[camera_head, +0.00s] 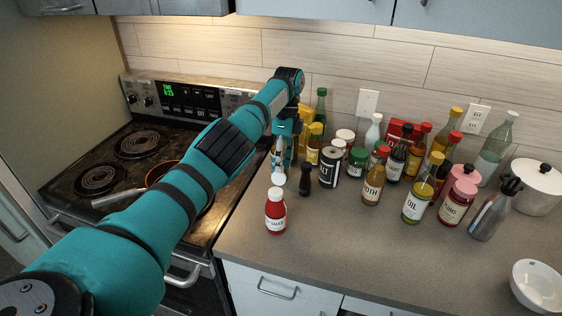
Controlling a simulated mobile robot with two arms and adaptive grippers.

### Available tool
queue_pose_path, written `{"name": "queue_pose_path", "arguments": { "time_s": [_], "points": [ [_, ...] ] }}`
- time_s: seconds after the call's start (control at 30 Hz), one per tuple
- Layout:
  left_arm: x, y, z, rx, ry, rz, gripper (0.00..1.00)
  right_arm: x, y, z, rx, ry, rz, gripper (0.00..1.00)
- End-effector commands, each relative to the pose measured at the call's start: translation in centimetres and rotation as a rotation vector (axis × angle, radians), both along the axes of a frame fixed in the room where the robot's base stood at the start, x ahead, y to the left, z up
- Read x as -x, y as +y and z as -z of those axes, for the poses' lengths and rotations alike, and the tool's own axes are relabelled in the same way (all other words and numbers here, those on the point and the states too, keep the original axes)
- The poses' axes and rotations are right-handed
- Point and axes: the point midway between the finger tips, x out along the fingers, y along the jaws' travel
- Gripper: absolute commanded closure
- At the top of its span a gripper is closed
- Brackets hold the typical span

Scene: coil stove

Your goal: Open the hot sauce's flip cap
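A red bottle with a white cap and a white label (275,212) stands upright near the counter's left front edge. Its label is too small to read surely, but it may be the hot sauce; its cap looks shut. My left arm reaches across the stove, and my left gripper (283,160) points down behind this bottle, apart from it. A pale bottle-like thing (278,178) shows at the fingers. I cannot tell whether the fingers hold it or are just in front of or beside it. The finger gap is too small to judge. My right gripper is not in view.
A small dark shaker (306,180) and a dark-labelled can (330,168) stand close right of the gripper. Several bottles and jars crowd the counter behind. A pan (160,175) sits on the coil stove (70,185). The counter's front middle is clear; a white bowl (538,285) is at right.

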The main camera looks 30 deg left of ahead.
Motion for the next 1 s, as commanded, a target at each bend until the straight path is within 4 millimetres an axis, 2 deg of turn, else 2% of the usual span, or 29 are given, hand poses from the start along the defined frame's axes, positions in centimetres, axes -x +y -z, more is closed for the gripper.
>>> {"name": "queue_pose_path", "arguments": {
  "time_s": [0.37, 0.53, 1.0],
  "points": [
    [-0.1, 0.0, -0.4, 0.000, -0.003, 0.000, 0.71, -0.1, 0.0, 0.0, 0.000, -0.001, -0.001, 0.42],
    [-0.1, 0.0, -2.7, -0.001, -0.006, 0.000, 0.71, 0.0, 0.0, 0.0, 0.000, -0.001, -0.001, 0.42],
    [-0.1, 0.1, -7.3, -0.004, -0.003, 0.000, 0.71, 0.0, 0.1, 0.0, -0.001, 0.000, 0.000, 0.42]
  ]
}}
